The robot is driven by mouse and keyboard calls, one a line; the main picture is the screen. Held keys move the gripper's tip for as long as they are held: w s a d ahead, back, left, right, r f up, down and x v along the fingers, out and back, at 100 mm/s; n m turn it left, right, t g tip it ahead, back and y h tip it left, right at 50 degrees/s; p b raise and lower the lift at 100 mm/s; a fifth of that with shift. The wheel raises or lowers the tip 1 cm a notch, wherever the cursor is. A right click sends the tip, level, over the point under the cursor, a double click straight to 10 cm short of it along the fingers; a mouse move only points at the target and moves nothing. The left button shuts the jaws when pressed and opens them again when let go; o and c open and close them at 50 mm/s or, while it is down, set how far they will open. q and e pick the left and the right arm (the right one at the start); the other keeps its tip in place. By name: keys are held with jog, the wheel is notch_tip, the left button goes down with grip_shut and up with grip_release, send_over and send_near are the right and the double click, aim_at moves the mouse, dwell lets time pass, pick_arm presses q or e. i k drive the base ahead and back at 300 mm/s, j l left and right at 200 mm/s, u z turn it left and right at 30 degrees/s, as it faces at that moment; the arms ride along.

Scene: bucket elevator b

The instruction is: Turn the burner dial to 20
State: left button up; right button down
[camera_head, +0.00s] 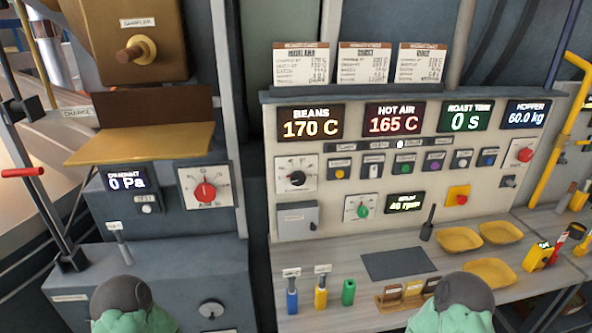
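No dial carries a label I can read as "burner". A black dial (297,178) sits on a white scale plate at the left of the control panel, below the BEANS display (310,122). Its pointer direction is too small to read surely. A red dial (205,191) on a white scale plate is on the separate dark cabinet to the left. A green dial (363,211) is lower on the panel, beside a small rpm display (405,202). Rounded dark and green parts of my arms show at the bottom left and bottom right. Neither gripper's fingers show.
The counter (330,260) below the panel holds yellow trays (460,239), small upright bottles (321,293) and a dark mat (398,263). A tan shelf (145,145) juts out at left. A yellow pipe (560,130) runs at right. Space before the panel's upper part looks clear.

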aim_at(298, 178)
jog(key=l+u, duration=0.4)
jog(key=k+l+u, duration=0.2)
jog(key=u, duration=0.2)
jog(key=l, duration=0.1)
